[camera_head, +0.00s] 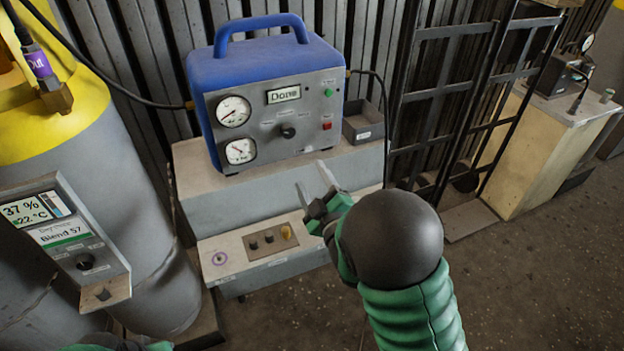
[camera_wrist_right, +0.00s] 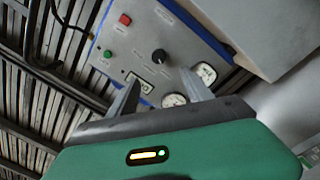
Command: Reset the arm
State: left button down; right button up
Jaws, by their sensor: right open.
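My right gripper (camera_head: 313,181) is in front of the blue machine, over the light grey stand. It is open, with its two fingers apart and nothing between them. The right wrist view also shows the open gripper (camera_wrist_right: 158,86), its fingers pointing towards the machine's front panel (camera_wrist_right: 140,50). The blue machine (camera_head: 265,60) has two round gauges, a dark knob, a green and a red button, and a display reading "Done". A green and dark part of my left arm (camera_head: 120,346) just shows at the bottom edge; its fingers are out of view.
The stand (camera_head: 215,200) has a lower ledge with small knobs (camera_head: 270,240). A grey and yellow cylinder (camera_head: 95,150) with a display box (camera_head: 75,235) stands at left. A small grey tray (camera_head: 363,128) sits beside the machine. Black racks (camera_head: 440,90) stand at right. Open floor (camera_head: 530,280) lies lower right.

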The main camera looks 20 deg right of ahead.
jog(key=s+f+m+g, duration=0.6)
jog(key=s+f+g, duration=0.2)
jog(key=f, duration=0.3)
jog(key=s+a+f+m+g, duration=0.15)
jog(key=s+g, duration=0.25)
jog(key=s, duration=0.4)
jog(key=s+f+m+g, duration=0.2)
jog(key=s+g, duration=0.1)
jog(key=s, duration=0.4)
jog(key=w+p+v, duration=0.2)
jog(key=p+v, duration=1.1)
jog(key=shift+w+r+g+p, duration=0.25)
jog(key=shift+r+g+p, duration=0.15)
jog(key=shift+r, duration=0.2)
